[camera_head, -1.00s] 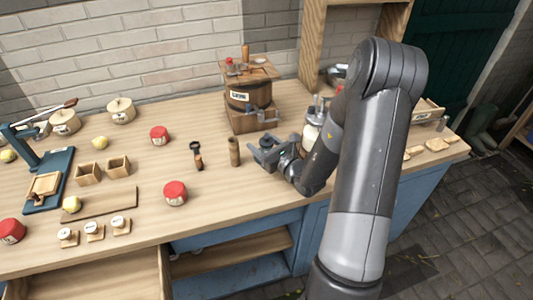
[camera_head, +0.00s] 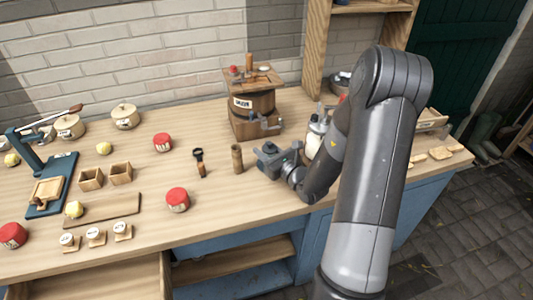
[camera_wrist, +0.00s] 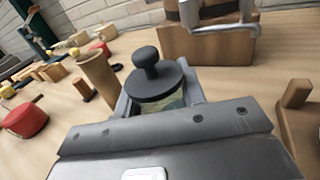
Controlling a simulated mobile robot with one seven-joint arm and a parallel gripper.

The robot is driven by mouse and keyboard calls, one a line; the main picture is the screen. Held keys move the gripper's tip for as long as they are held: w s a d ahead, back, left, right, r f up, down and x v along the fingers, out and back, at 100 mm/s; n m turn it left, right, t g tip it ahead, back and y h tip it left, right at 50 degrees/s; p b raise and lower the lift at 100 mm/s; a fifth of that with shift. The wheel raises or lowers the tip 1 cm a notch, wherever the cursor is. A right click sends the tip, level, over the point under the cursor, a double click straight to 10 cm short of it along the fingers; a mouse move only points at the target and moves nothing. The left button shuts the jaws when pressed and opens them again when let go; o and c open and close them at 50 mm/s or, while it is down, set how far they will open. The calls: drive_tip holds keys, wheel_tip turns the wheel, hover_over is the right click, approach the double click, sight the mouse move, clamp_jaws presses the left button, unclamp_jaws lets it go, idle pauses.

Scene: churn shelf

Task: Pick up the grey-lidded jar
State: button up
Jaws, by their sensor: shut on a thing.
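The grey-lidded jar (camera_wrist: 156,87) is in the middle of the wrist view, upright, with a dark grey lid and round knob. A strip of its greenish patterned body shows under the lid; the rest is hidden by my gripper. My gripper (camera_wrist: 158,98) is shut on the jar, one finger on each side. In the head view my gripper (camera_head: 273,160) is low over the bench, in front of the wooden churn, with the jar's dark lid (camera_head: 270,148) showing between the fingers. I cannot tell whether the jar's base touches the bench.
A wooden cylinder (camera_head: 237,158) stands close to the left of my gripper. The wooden churn (camera_head: 254,103) with a crank stands behind. A white bottle (camera_head: 316,138) is to the right, partly behind my arm. Red-lidded jars (camera_head: 177,200) are farther left on the bench.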

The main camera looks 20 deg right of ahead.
wheel_tip(320, 180, up, 10)
drive_tip(key=shift+f, duration=0.15)
drive_tip(key=a+r+m+t+h, duration=0.1)
drive_tip(key=a+r+m+h, duration=0.2)
drive_tip(key=r, duration=1)
drive_tip(key=a+r+m+h, duration=0.2)
drive_tip(key=r+h, duration=0.2)
drive_tip(key=r, duration=0.9)
drive_tip(key=d+f+n+y, duration=0.1)
drive_tip(key=f+y, duration=0.1)
drive_tip(key=f, duration=0.6)
drive_tip(key=d+f+n+y, duration=0.2)
drive_tip(key=f, duration=0.7)
drive_tip(key=d+f+n+g+y, duration=0.1)
drive_tip(key=d+f+y, duration=0.1)
drive_tip(key=f, duration=0.6)
drive_tip(key=shift+w+d+f+n+y, duration=0.1)
drive_tip(key=shift+f+n+y, duration=0.05)
drive_tip(key=shift+n+y, duration=0.25)
drive_tip(key=shift+f, duration=0.45)
drive_tip(key=shift+f, duration=4.8)
